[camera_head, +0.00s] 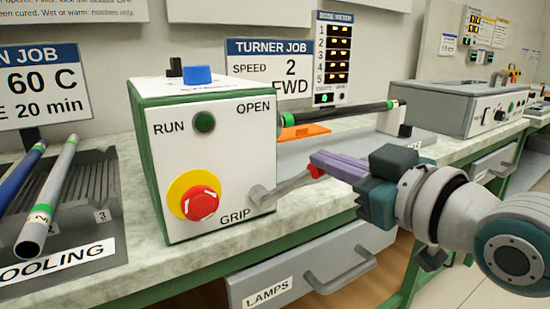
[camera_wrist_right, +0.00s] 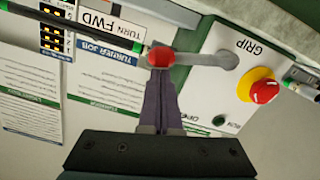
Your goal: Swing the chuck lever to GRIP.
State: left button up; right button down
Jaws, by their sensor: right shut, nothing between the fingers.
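The turner (camera_head: 205,160) is a white and green box marked RUN, OPEN and GRIP. Its grey chuck lever (camera_head: 285,187) has its pivot at the lower right of the front face, close to the GRIP label, and points right and slightly up. A red knob (camera_head: 316,171) caps its free end. My right gripper (camera_head: 317,160) is shut with nothing between its purple fingers, and the fingertips are at the knob. In the right wrist view the fingertips (camera_wrist_right: 160,75) meet or overlap the knob (camera_wrist_right: 160,57); contact is unclear. My left gripper is out of view.
A dark rod (camera_head: 345,113) sticks out of the turner's right side above the lever. A red stop button (camera_head: 201,203) is on the front face. A cooling rack (camera_head: 85,190) with rods stands left. A grey instrument (camera_head: 460,107) stands right. A drawer marked LAMPS (camera_head: 300,270) is below.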

jog(key=shift+w+d+f+b, duration=0.15)
jog(key=shift+f+b, duration=0.15)
jog(key=shift+f, duration=0.1)
dwell(0.3)
notch_tip(320, 180, up, 5)
jog(key=p, duration=0.5)
jog(key=f+p+v, duration=0.1)
jog(key=v, duration=0.9)
jog(key=shift+s+p, duration=0.3)
jog(key=shift+s, duration=0.2)
